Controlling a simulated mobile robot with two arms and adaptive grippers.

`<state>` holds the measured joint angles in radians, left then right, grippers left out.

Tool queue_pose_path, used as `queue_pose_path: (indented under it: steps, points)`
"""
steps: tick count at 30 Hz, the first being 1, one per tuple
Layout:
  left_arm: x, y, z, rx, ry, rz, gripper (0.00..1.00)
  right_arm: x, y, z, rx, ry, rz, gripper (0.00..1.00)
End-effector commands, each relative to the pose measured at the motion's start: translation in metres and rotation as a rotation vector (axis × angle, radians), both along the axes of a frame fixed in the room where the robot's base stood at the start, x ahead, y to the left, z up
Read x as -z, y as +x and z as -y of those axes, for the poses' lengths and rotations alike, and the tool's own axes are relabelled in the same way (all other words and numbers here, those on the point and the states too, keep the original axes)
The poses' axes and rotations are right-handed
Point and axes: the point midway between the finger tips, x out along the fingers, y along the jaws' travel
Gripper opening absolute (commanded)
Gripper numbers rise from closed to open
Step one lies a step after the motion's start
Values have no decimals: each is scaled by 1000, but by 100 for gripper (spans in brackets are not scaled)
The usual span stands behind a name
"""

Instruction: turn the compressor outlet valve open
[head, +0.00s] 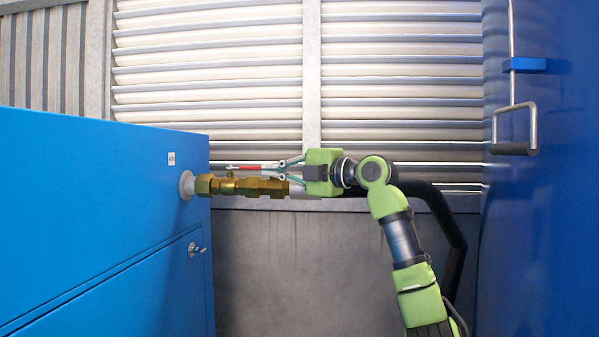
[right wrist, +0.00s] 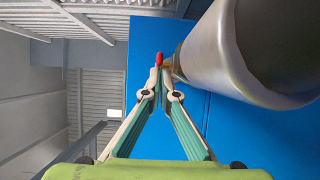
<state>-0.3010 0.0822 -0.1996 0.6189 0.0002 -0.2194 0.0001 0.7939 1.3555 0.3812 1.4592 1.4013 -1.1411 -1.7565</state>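The compressor outlet valve (head: 250,186) is a brass fitting on the right side of the blue compressor cabinet (head: 110,190). Its red lever (head: 246,167) lies just above the brass body, nearly level and roughly in line with it. My right gripper (head: 266,168) reaches in from the right, its two fingers drawn together at the lever's right end. In the right wrist view the fingertips (right wrist: 157,82) meet in a narrow point, with the red lever end (right wrist: 158,59) at them. The tips look shut on the lever; they partly hide it. My left gripper is not in view.
A grey pipe (right wrist: 265,50) passes close beside my right fingers in the wrist view. A black hose (head: 445,225) bends down behind my right arm. A large blue tank or panel (head: 540,210) with a metal handle (head: 496,125) stands at right. A louvred wall (head: 210,70) is behind.

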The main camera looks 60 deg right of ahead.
Motion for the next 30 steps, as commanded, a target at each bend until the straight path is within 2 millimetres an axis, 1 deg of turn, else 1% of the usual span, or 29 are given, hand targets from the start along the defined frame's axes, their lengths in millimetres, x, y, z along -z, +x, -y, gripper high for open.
queue_pose_path:
  steps: [5,15,18,22,30]
  points:
    - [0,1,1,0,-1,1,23,0,-23,-3,-4,0,2,0]
    - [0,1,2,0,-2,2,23,0,-85,-8,-4,-1,-1,0]
    - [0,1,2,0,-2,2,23,-1,-97,-9,-4,-3,-1,0]
    - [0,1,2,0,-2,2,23,0,-105,-10,-4,-3,-2,0]
    - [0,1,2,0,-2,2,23,0,-106,-10,-5,-3,-4,0]
